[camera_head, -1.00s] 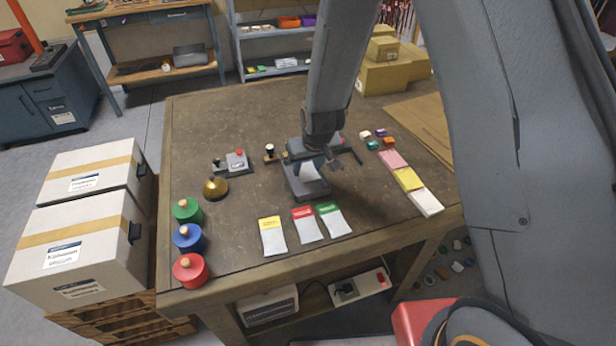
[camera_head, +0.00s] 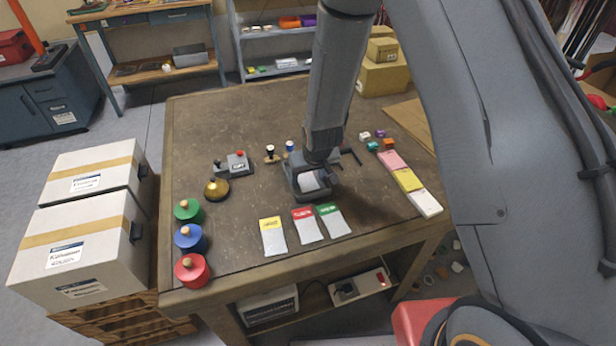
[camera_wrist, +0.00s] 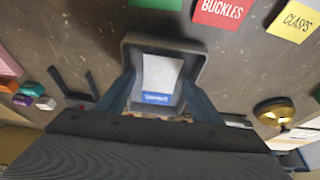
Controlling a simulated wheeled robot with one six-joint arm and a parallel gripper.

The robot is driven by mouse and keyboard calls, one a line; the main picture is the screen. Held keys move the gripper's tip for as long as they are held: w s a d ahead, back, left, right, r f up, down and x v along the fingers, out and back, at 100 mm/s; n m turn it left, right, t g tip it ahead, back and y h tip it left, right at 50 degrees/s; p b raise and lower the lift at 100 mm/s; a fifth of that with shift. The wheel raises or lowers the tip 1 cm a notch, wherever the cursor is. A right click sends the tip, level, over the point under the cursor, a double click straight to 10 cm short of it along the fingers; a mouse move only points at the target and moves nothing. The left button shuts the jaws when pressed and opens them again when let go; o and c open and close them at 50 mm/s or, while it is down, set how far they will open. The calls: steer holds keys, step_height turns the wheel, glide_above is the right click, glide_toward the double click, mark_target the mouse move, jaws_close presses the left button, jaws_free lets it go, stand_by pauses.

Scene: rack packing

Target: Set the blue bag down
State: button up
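The blue bag (camera_wrist: 160,80), pale with a blue header strip, lies inside a grey open tray (camera_wrist: 198,52) in the wrist view. In the head view the bag (camera_head: 309,182) shows as a white patch in the tray (camera_head: 299,196), partly covered by my wrist. My gripper (camera_wrist: 158,82) is over the tray, with one finger on each side of the bag. The fingers look apart, with dark tray showing between them and the bag's header. Their depth relative to the bag is hard to judge.
Yellow (camera_head: 273,236), red (camera_head: 307,225) and green (camera_head: 333,220) header bags lie in front of the tray. Small coloured blocks (camera_head: 373,145) and pink, yellow and white sheets (camera_head: 408,180) lie right.

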steer(key=shift+s+r, duration=0.1)
steer(key=shift+r, duration=0.4)
steer(key=v, duration=1.1)
steer(key=s+d+r+m+g, duration=0.1)
steer(key=s+d+r, duration=0.4)
steer(key=s+d, duration=0.2)
steer(key=s+d+r+m+g+h, duration=0.1)
steer(key=s+d+r+m, duration=0.1)
steer(key=s+d+r, duration=0.3)
steer(key=s+d, duration=0.3)
steer(key=s, duration=0.1)
steer(key=shift+s, duration=0.2)
steer(key=shift+d, duration=0.15)
